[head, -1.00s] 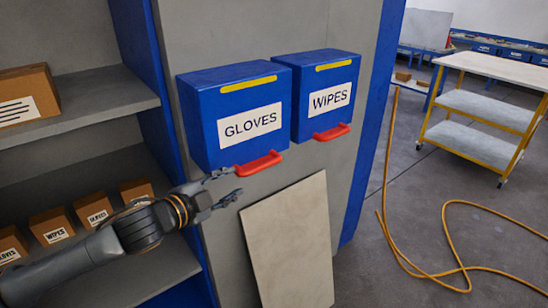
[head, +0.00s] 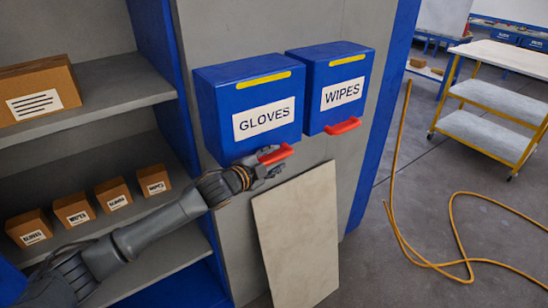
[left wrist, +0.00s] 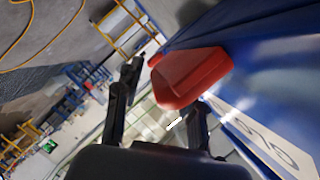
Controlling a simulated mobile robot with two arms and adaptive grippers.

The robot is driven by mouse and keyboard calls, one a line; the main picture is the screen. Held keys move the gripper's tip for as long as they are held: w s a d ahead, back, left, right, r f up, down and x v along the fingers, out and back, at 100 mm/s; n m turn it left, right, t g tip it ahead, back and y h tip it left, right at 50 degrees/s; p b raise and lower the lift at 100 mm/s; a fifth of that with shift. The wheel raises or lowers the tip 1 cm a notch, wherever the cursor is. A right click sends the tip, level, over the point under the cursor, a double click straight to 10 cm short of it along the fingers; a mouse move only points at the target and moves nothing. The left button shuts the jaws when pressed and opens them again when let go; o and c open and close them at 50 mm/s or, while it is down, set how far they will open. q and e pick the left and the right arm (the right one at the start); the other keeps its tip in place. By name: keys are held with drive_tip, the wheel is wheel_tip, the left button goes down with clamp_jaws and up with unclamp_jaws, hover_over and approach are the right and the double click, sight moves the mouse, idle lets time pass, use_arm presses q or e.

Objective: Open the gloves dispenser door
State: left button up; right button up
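The blue gloves dispenser (head: 225,95) hangs on a grey panel, with a white GLOVES label and a yellow strip on its door, which looks shut. Its red handle (head: 277,154) sticks out at the bottom edge. My left gripper (head: 266,168) is at this handle, just below and partly behind it. In the left wrist view the gripper (left wrist: 160,92) has its fingers spread, with the red handle (left wrist: 190,78) at the fingertips, nearer the right finger. I cannot tell whether they touch. My right gripper is not in view.
A blue wipes dispenser (head: 320,65) with its own red handle (head: 342,126) hangs right beside it. A shelf unit (head: 105,92) with cardboard boxes stands left. A pale board (head: 298,235) leans below. A yellow hose (head: 445,262) lies on the floor right, near a cart (head: 490,95).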

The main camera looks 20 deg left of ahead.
use_arm(q)
clamp_jaws()
drive_tip(key=shift+d, duration=0.1)
idle(0.3)
